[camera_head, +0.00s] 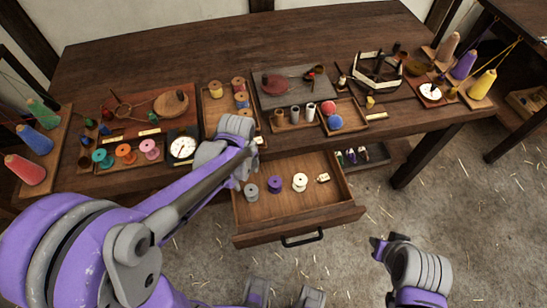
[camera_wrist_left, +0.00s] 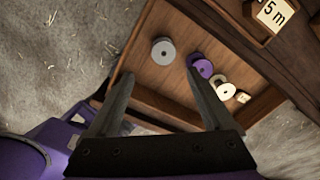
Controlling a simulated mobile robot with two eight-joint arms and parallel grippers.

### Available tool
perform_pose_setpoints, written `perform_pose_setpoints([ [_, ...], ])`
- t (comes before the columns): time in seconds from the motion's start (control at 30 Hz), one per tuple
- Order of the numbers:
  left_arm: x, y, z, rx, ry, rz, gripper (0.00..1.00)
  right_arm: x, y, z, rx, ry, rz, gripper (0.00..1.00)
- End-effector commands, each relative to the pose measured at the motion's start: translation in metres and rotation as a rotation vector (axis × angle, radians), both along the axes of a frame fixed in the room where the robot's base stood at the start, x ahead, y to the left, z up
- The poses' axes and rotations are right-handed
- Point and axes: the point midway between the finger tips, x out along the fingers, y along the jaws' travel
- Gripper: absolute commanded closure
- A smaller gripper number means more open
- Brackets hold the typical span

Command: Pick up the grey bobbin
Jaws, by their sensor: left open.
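The grey bobbin (camera_head: 251,191) stands at the left side of the open drawer (camera_head: 300,217), beside a purple bobbin (camera_head: 274,184) and a cream bobbin (camera_head: 300,181). In the left wrist view the grey bobbin (camera_wrist_left: 163,50) lies just beyond and between the fingertips of my left gripper (camera_wrist_left: 160,76). That gripper is open and empty, apart from the bobbin. In the head view my left arm reaches over the table's front edge and hides part of the drawer's left side. My right gripper (camera_head: 388,243) hangs over the floor, right of the drawer; its finger gap is unclear.
A small labelled tag (camera_head: 323,177) lies at the drawer's right. The table (camera_head: 190,60) above carries trays of spools, a dial (camera_head: 183,148) and coloured cones (camera_head: 483,84). The purple bobbin (camera_wrist_left: 203,68) is close to the right finger in the wrist view.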

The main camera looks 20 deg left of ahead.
Motion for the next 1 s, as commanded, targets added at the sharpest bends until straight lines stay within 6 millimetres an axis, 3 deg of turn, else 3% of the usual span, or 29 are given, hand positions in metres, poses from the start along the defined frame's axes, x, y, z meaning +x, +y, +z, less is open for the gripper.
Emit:
perform_pose_setpoints([
  [0.17, 0.003, 0.002, -0.010, -0.001, 0.024, -0.108, 0.15, -0.001, 0.000, -0.003, 0.000, 0.001, 0.000, 0.70],
  [0.47, 0.002, 0.002, -0.031, -0.002, 0.026, -0.111, 0.15, -0.005, 0.000, -0.020, 0.000, 0.008, 0.000, 0.70],
  [1.0, 0.002, 0.002, -0.108, -0.001, 0.024, -0.110, 0.15, -0.012, 0.000, -0.082, 0.000, 0.029, 0.000, 0.70],
])
